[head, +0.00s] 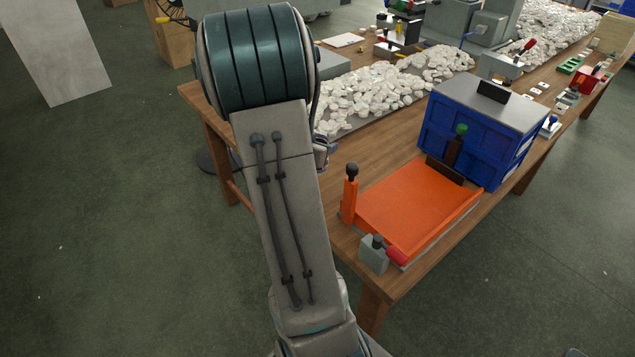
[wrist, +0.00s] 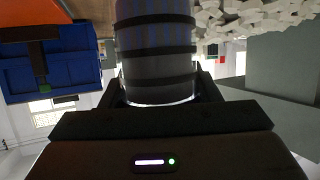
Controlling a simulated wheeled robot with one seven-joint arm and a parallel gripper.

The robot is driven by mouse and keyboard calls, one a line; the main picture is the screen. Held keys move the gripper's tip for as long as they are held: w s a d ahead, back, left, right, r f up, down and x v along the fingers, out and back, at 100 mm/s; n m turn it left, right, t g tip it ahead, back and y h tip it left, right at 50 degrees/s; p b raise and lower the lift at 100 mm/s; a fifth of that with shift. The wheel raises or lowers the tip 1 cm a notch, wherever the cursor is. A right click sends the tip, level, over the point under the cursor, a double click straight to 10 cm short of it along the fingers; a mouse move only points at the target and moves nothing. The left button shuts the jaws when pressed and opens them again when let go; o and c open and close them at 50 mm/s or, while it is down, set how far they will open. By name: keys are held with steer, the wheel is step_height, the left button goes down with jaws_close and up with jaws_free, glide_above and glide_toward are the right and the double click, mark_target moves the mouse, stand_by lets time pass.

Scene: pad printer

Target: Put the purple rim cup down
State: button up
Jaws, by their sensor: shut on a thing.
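In the wrist view, a grey cylindrical cup (wrist: 157,68) with bluish vertical streaks and dark bands fills the upper middle. Its near edge shows a thin pale, slightly purplish rim. My gripper (wrist: 161,90) is shut on the cup, with dark fingers on both sides of it. The cup's far end is cut off by the top of the picture, so I cannot tell whether it touches anything. In the head view my arm hides the cup and nearly all of the gripper.
A wooden table (head: 345,205) runs to the upper right. White lumps (head: 370,92) cover a grey area behind. Bare wood lies between them.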

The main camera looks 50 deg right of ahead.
steer(key=shift+f+b, duration=0.45)
steer(key=shift+f, duration=3.55)
steer(key=shift+f+b, duration=0.25)
steer(key=shift+b, duration=0.05)
steer(key=o, duration=1.1)
steer(key=shift+r, duration=0.1)
steer(key=shift+r, duration=0.1)
